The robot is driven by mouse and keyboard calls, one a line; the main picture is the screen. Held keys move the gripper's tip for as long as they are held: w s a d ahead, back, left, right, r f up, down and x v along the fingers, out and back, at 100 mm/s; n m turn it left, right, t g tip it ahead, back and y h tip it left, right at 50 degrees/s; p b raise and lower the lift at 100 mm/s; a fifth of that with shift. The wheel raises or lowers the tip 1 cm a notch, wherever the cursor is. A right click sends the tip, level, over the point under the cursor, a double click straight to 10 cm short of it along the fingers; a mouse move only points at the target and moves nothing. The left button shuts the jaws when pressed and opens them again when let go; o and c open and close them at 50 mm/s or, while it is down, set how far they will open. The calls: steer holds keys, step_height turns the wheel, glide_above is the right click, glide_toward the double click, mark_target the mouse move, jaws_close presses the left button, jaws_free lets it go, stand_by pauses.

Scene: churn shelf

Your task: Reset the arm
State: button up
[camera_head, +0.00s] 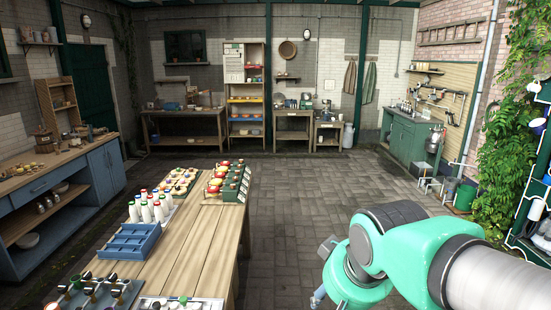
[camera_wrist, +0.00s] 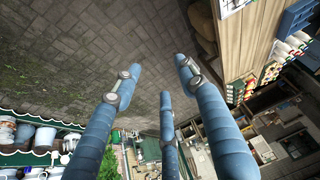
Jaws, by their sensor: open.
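My arm, green and grey, reaches in from the right in the head view, over the paved floor. My gripper (camera_wrist: 158,92) shows in the wrist view with its blue fingers spread apart. It is open, and nothing is between the fingers. Paving lies behind the fingers, with the wooden table off to the upper right of the wrist view. In the head view most of the gripper is hidden behind or below the arm; only a small blue part shows beside it.
The wooden table (camera_head: 190,243) holds a blue crate (camera_head: 129,241), white bottles (camera_head: 149,211) and several small items. A blue cabinet (camera_head: 60,200) stands at left, a green sink cabinet (camera_head: 402,134) at the back right, and a shelf with pots (camera_wrist: 30,157) nearby. The paved floor (camera_head: 300,200) between is clear.

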steer(key=s+d+f+m+h, duration=0.1)
steer(key=s+d+m, duration=0.1)
steer(key=s+d, duration=0.7)
steer(key=shift+s+d+f, duration=0.15)
steer(key=shift+s+f, duration=0.05)
steer(key=shift+s, duration=0.95)
stand_by(1.2)
